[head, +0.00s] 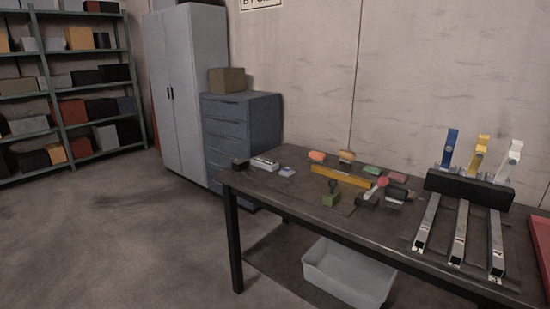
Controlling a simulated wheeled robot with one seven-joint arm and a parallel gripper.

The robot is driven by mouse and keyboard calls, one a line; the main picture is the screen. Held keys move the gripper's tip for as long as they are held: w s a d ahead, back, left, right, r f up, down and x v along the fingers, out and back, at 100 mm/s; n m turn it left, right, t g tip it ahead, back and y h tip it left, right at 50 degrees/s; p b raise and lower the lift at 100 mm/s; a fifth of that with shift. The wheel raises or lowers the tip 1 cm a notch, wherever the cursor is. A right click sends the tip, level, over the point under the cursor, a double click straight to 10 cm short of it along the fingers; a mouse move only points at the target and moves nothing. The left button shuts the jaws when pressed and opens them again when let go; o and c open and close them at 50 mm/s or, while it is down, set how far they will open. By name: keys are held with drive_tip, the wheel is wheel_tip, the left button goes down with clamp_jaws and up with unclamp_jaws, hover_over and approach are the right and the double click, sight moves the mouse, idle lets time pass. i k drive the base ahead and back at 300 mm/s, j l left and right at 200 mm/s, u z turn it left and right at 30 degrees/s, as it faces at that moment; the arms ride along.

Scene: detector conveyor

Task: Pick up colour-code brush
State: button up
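No item is plainly recognisable as a colour-code brush. On the right of the table (285,204), three upright coloured pieces stand at a long black block (470,189): a blue one (450,148), a yellow one (479,153) and a white one (509,158). Smaller coloured items lie to the left: an orange one (317,156), a tan-topped one (347,156), a green one (371,170) and a red round-headed one (382,182). Which of these is a brush I cannot tell. My gripper is not in view.
Three long metal bars (460,236) run forward from the black block. A yellow bar (341,175) lies mid-table; a red tray-like edge (541,250) is at far right. A grey bin (348,275) sits under the table. Floor (120,240) at left is clear; cabinets (187,90) stand behind.

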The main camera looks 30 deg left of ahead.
sight(346, 157)
drive_tip(key=u, duration=0.7)
drive_tip(key=z, duration=1.4)
drive_tip(key=u, duration=1.4)
drive_tip(key=i+j+z, duration=0.3)
drive_tip(key=i+j, duration=0.8)
drive_tip(key=i, duration=0.45)
drive_tip(key=i+j+z, duration=0.3)
drive_tip(key=i+j, duration=1.1)
